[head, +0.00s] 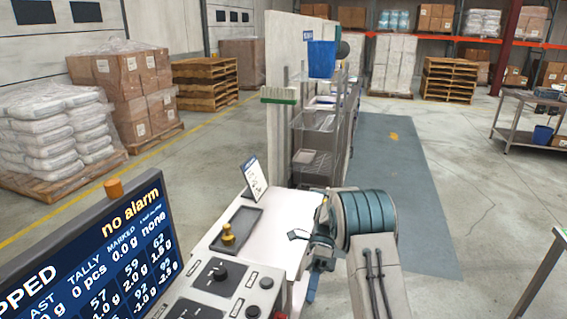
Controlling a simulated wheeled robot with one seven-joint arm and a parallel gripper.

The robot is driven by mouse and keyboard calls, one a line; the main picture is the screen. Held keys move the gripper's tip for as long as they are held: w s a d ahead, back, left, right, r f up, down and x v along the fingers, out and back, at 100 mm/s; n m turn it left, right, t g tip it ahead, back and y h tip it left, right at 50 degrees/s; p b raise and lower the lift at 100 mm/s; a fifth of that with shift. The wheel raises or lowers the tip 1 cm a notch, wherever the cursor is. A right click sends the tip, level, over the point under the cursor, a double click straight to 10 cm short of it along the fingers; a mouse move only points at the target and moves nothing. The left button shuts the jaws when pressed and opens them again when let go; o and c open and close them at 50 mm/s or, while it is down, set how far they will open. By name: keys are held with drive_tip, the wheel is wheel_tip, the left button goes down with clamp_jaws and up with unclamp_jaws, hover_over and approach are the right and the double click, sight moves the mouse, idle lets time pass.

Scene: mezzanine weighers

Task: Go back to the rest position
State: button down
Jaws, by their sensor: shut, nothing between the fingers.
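My gripper (299,236) shows small and dark at the left of my arm's end, over the right part of the white worktop (272,233). It is shut with nothing held, and part of it is hidden by my own arm. My arm is folded, with its teal-ringed joint at the lower middle right. On the worktop, a small brass-coloured knobbed piece (228,234) stands on a dark tray (246,221). A small upright card (253,179) stands behind the tray.
A monitor (95,262) at lower left reads "no alarm". A control box (222,288) with knobs stands beside it. Behind the worktop are a wire shelf rack (318,140), a blue bin (321,59) and a partition wall (285,45). Open floor (440,150) lies to the right.

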drive_tip(key=s+d+r+n+t+h+b, duration=0.2)
drive_tip(key=s+d+r+n+t+b, duration=0.25)
drive_tip(key=s+r+n+t, duration=0.4)
drive_tip(key=s+d+f+n+t+h+b, duration=0.1)
drive_tip(key=s+n+t+b, duration=0.1)
drive_tip(key=s+n, duration=0.3)
drive_tip(key=s+d+f+n+t+b, duration=0.1)
drive_tip(key=s+d+n+t+b, duration=0.1)
drive_tip(key=s+n+t, duration=0.2)
drive_tip(key=s+n, duration=0.1)
drive_tip(key=s, duration=0.2)
drive_tip(key=shift+d+h, duration=0.2)
drive_tip(key=shift+h, duration=0.2)
drive_tip(key=shift+a+n, duration=0.1)
drive_tip(key=shift+n, duration=0.15)
